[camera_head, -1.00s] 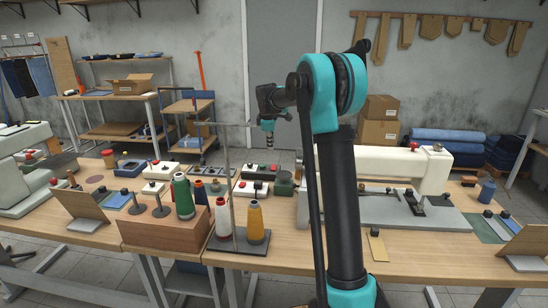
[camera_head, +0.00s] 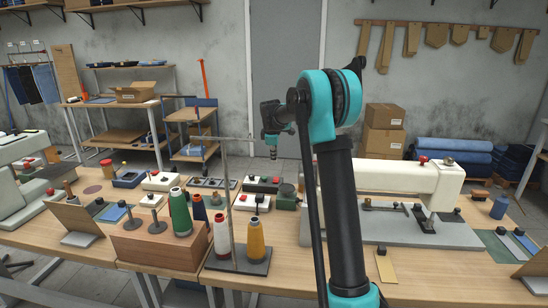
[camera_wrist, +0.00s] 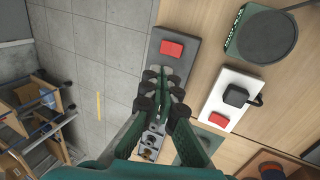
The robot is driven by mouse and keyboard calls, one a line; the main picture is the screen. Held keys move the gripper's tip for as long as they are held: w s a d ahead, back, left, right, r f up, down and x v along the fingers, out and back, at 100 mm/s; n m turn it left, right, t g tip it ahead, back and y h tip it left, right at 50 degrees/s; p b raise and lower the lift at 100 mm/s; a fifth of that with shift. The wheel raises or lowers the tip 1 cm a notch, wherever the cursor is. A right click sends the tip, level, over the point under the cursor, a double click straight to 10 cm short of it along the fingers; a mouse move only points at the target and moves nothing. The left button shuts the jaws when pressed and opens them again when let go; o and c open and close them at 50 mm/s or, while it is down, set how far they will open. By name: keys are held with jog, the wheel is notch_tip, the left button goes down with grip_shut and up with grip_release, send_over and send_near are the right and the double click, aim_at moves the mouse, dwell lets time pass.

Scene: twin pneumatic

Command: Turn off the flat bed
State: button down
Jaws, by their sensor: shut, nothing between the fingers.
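The flat-bed machine (camera_head: 395,180) is white with a red button on top and stands on the right of the table. The wrist view shows a grey panel with a red button (camera_wrist: 172,48) and several dark knobs around my fingers. My gripper (camera_head: 273,155) hangs above this far edge, pointing down, shut and empty. In the wrist view my fingertips (camera_wrist: 165,88) overlap the panel below the red button; whether they touch it I cannot tell.
A white box (camera_wrist: 230,98) with a black knob and red button lies beside the grey panel. A dark round disc on a green base (camera_wrist: 267,37) is near it. Thread cones (camera_head: 180,212) and a thin upright rod (camera_head: 229,200) stand in front. Open floor lies behind the table.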

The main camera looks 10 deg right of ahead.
aim_at(275, 178)
jog(key=x, duration=1)
jog(key=shift+f, duration=0.15)
jog(key=shift+w+f+g, duration=0.35)
jog(key=shift+w+g, duration=0.05)
jog(key=shift+g, duration=0.1)
jog(key=shift+s, duration=0.15)
jog(key=shift+s+a+r, duration=0.15)
jog(key=shift+s, duration=0.55)
notch_tip(275, 178, up, 14)
dwell(0.3)
